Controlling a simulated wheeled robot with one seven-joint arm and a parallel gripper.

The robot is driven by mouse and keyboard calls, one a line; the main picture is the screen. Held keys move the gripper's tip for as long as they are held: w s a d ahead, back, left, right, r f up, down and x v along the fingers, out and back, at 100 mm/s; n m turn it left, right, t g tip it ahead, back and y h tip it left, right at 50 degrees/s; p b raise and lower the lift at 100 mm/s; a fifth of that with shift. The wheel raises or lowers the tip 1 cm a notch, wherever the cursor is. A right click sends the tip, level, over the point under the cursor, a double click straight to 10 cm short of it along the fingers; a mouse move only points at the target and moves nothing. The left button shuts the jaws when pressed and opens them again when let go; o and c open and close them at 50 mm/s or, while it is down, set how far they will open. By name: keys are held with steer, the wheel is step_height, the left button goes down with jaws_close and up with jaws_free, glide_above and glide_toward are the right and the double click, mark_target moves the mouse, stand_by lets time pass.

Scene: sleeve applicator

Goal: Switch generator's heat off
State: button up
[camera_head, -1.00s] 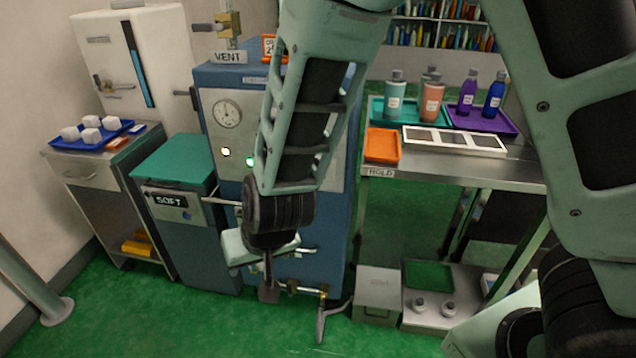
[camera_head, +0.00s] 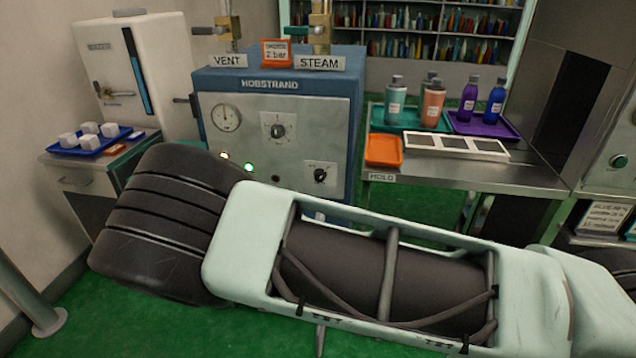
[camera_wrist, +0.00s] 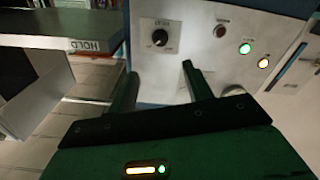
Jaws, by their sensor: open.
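The blue generator (camera_head: 271,82) marked HOBSTRAND has a pale front panel. A small black knob (camera_head: 320,175) is on a plate low on the panel's right. The same knob (camera_wrist: 160,38) shows beyond my fingertips in the upside-down wrist view; its label is too small to read surely. A larger dial (camera_head: 278,131) is higher up. An amber light (camera_head: 225,155) and a green light (camera_head: 249,168) are lit, beside a dark red button (camera_wrist: 221,31). My gripper (camera_wrist: 160,70) is open and empty, apart from the panel; my arm hides it in the head view.
Two brass valves stand above the VENT (camera_head: 227,61) and STEAM (camera_head: 319,63) signs. A steel table (camera_head: 500,177) with bottles and trays is at right. A blue tray (camera_head: 75,149) of white cubes is at left. My arm hides much of the floor.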

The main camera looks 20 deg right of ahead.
mark_target(319, 179)
steer(key=p+x, duration=0.1)
steer(key=x, duration=1.3)
steer(key=shift+w+d+p, duration=0.1)
steer(key=shift+w+p, duration=0.1)
steer(key=shift+p, duration=0.15)
steer(key=c, duration=1)
